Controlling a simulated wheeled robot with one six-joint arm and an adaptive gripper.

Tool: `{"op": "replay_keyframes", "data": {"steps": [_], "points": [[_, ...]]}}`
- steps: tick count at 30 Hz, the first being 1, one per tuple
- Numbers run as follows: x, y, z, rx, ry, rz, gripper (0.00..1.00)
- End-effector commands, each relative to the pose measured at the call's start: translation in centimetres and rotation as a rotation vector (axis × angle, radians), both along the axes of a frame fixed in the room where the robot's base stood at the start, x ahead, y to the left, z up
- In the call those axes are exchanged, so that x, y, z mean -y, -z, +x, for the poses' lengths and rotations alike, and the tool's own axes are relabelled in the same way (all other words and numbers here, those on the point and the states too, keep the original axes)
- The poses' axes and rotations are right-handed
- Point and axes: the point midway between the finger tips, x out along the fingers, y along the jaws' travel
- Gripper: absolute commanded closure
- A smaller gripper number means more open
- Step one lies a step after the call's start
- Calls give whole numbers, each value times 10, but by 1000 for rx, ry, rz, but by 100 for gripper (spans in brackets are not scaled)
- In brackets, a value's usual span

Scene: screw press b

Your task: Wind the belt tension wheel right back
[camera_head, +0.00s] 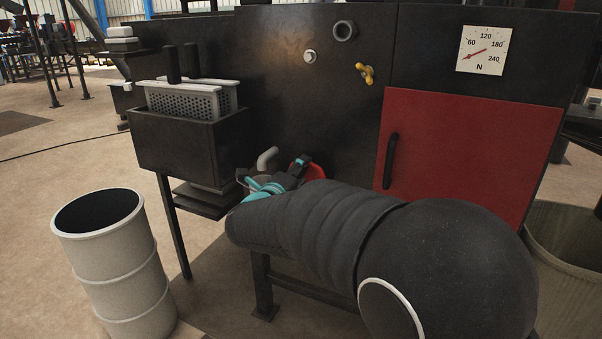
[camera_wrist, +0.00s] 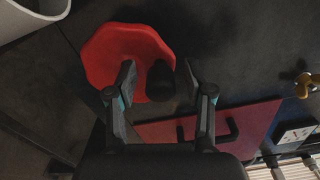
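The red belt tension wheel (camera_wrist: 105,58) is a faceted disc on the dark machine front in the wrist view. A black knob (camera_wrist: 160,82) sticks out near its right edge. My gripper (camera_wrist: 158,70) is open, with one finger on each side of the knob and a visible gap on both sides. In the head view only a red piece of the wheel (camera_head: 314,171) shows; my gripper (camera_head: 276,182) and arm hide the rest. The dial gauge (camera_head: 484,50), marked N, has its red needle pointing left and down, below 60.
A red door (camera_head: 465,150) with a black handle (camera_head: 390,161) lies right of the wheel. A yellow wing knob (camera_head: 365,74) sits above it. A dark box (camera_head: 190,142) holding perforated baskets juts out at left. A white drum (camera_head: 112,262) stands on the floor at lower left.

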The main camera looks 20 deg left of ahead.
Motion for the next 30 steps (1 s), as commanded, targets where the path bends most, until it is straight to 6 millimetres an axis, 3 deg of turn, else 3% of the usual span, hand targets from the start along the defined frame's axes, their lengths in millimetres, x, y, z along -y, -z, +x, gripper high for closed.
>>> {"op": "replay_keyframes", "data": {"steps": [8,21,30], "points": [[-1,-1,-10,0,-1,1,48],[-8,0,-90,0,-2,0,48],[-9,0,-118,0,-1,0,48]]}}
